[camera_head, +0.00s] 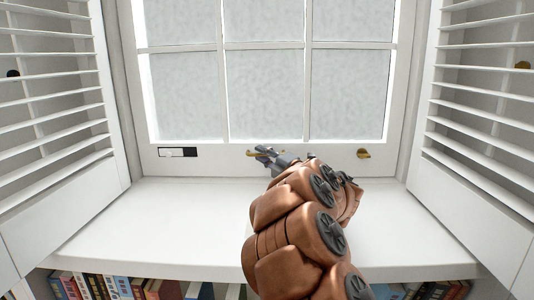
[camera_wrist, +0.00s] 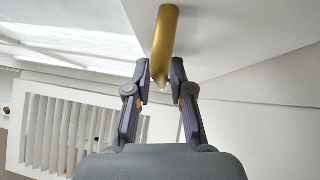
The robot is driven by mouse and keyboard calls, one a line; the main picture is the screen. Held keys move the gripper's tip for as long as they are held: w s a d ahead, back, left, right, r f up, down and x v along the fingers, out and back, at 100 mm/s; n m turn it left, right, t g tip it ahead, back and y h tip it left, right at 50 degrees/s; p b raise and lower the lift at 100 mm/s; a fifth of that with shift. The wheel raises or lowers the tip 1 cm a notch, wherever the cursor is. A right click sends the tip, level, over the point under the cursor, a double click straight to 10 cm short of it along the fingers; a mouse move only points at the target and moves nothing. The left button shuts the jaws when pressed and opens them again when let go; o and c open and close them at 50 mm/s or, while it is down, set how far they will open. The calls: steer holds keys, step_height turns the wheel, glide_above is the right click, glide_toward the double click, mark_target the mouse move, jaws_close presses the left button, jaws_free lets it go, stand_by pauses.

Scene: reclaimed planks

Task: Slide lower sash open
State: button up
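The lower sash (camera_head: 223,163) is a white frame with frosted panes at the back of the sill in the head view. Two brass pulls sit on its bottom rail. The right pull (camera_head: 363,154) is free. The left pull (camera_head: 252,153) is partly covered by my gripper (camera_head: 266,153). In the wrist view a brass pull (camera_wrist: 165,35) reaches down between the fingers of my gripper (camera_wrist: 160,76). The exact contact is hard to make out.
A small black-and-white plate (camera_head: 178,152) is on the rail at left. Louvred shutters (camera_head: 50,110) (camera_head: 485,110) stand folded out on both sides. The white sill (camera_head: 150,215) is clear apart from my arm. Books (camera_head: 115,287) line a shelf below.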

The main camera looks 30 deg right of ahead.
jaws_close()
steer(key=shift+a, duration=0.1)
stand_by(0.5)
